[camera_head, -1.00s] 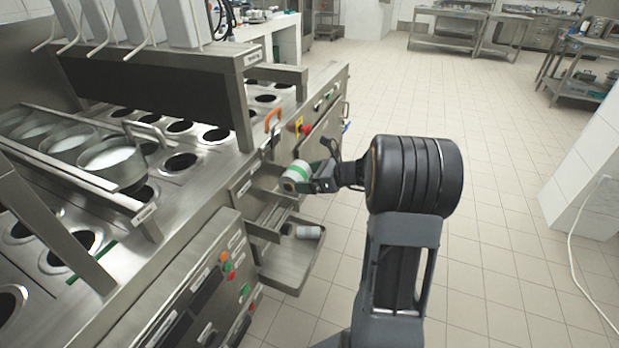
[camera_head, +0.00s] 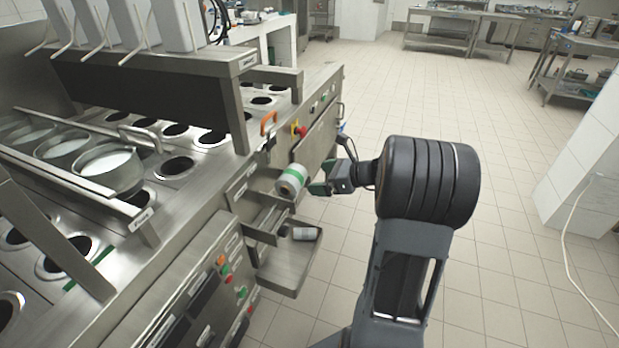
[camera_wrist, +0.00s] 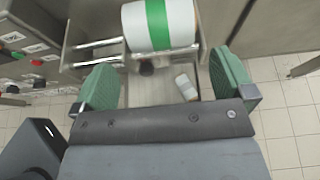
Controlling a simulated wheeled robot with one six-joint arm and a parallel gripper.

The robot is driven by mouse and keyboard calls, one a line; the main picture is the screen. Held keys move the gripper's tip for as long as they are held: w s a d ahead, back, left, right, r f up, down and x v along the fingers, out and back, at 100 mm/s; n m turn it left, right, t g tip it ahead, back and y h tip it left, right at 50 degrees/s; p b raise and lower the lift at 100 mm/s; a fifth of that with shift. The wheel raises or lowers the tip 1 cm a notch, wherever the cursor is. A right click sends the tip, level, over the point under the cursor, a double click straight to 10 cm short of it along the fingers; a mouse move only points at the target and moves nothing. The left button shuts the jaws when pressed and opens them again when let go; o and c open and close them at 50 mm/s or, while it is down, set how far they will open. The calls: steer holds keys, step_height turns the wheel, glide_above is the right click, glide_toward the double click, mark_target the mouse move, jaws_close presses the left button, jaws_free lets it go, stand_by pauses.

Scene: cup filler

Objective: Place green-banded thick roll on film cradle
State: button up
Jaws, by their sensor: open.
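The green-banded thick roll (camera_head: 292,180) is white with a green stripe. It sits at the film cradle (camera_head: 262,197), a steel frame on the front of the machine; the exact contact under the roll is hidden. In the wrist view the roll (camera_wrist: 160,24) is at the top centre, beyond the fingertips. My gripper (camera_head: 324,181) is open and just to the right of the roll, apart from it. In the wrist view its two green finger pads (camera_wrist: 165,85) stand wide with nothing between them but the view of the tray below.
A smaller grey-white roll (camera_head: 304,233) lies in the steel tray (camera_head: 290,270) below the cradle. It also shows in the wrist view (camera_wrist: 185,87). Buttons and an orange handle (camera_head: 268,123) are on the machine front.

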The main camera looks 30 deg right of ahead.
steer(key=v, duration=0.5)
steer(key=s+a+f+n+g+h, duration=0.1)
steer(key=s+a+n+g+h, duration=0.2)
steer(key=s+a+n, duration=0.4)
steer(key=s+a+f+n+g+h, duration=0.1)
steer(key=s+a+n+g+h, duration=0.2)
steer(key=n, duration=1.7)
steer(key=s+a+h, duration=0.3)
steer(key=s+a, duration=0.1)
steer(key=a, duration=0.3)
steer(key=shift+s+g, duration=0.25)
steer(key=shift+g, duration=0.15)
steer(key=shift+r+p, duration=0.15)
steer(key=shift+p, duration=0.2)
